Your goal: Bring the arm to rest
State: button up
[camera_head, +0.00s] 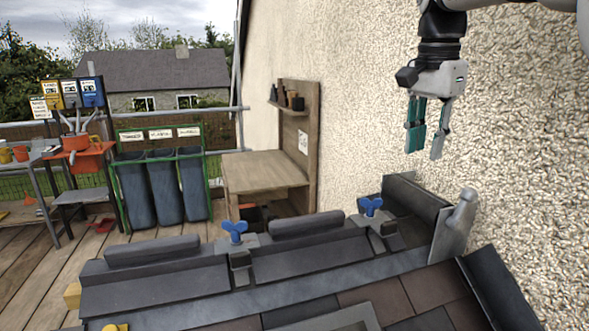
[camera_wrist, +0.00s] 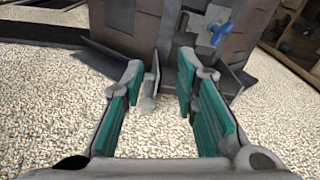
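My gripper (camera_head: 427,143) hangs at the upper right in the head view, in front of the pebbled wall. Its teal-padded fingers point down. In the wrist view my gripper (camera_wrist: 160,88) shows its two fingers apart, with nothing between them. It is above and clear of the dark roof section. My arm enters from the top right corner.
The roof section (camera_head: 160,291) carries grey tiles and clamps with blue knobs (camera_head: 235,230). A grey post (camera_head: 460,213) stands at its right end by the wall (camera_head: 380,100). A wooden bench (camera_head: 262,172), bins (camera_head: 163,190) and an orange bucket (camera_head: 76,142) are behind.

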jog(key=s+a+f+n+t, duration=0.1)
jog(key=s+f+n, duration=0.5)
jog(key=s, duration=0.8)
jog(key=s+a+f+n+t, duration=0.2)
jog(key=s+f+n, duration=0.4)
jog(key=s+f, duration=0.4)
jog(key=s+a, duration=0.1)
jog(key=s, duration=0.3)
jog(key=shift+s+y, duration=0.2)
jog(key=shift+y, duration=0.1)
jog(key=shift+a, duration=0.1)
